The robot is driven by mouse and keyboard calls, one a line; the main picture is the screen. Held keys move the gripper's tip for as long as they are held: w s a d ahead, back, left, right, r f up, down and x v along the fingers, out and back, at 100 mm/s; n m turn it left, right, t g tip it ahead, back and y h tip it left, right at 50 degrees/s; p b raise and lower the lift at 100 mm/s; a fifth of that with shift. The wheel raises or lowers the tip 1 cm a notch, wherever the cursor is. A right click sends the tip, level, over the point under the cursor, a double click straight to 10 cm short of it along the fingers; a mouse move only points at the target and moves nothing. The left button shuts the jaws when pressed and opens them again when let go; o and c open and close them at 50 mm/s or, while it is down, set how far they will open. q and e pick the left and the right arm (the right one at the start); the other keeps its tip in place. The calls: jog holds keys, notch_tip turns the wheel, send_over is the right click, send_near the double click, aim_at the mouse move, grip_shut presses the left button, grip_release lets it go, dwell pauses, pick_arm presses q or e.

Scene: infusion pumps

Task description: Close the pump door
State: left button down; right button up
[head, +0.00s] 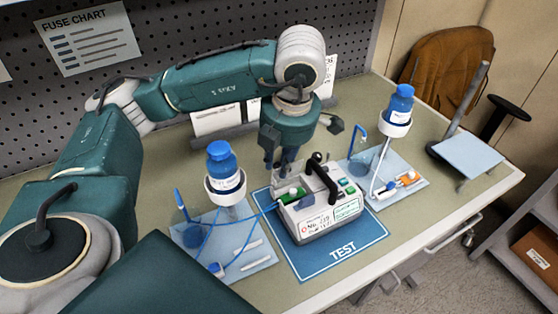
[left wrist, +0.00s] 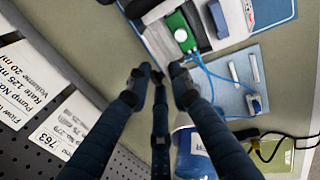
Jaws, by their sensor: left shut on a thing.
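The pump (head: 328,218) is a pale box with a black carry handle (head: 322,178), standing on the blue TEST mat (head: 342,251). A green part (head: 291,199) shows at its left end, with a blue line running to it; this part also shows in the left wrist view (left wrist: 181,31). I cannot clearly make out the door's edge. My left gripper (head: 283,165) points down just behind the pump's left end. In the left wrist view its dark fingers (left wrist: 159,73) are close together; what they hold cannot be made out. My right gripper is not in view.
Blue bottles stand on holders left (head: 222,160) and right (head: 397,104) of the pump, each over a pale blue tray. A tilted pale plate on a post (head: 468,158) stands far right. A pegboard (head: 190,60) closes off the back.

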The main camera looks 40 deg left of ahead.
pick_arm(q)
jog(key=c, duration=1.7)
grip_release()
jog(key=shift+o, duration=0.2)
jog(key=shift+r, duration=0.15)
jog(key=v, duration=1.2)
jog(key=shift+o, duration=0.2)
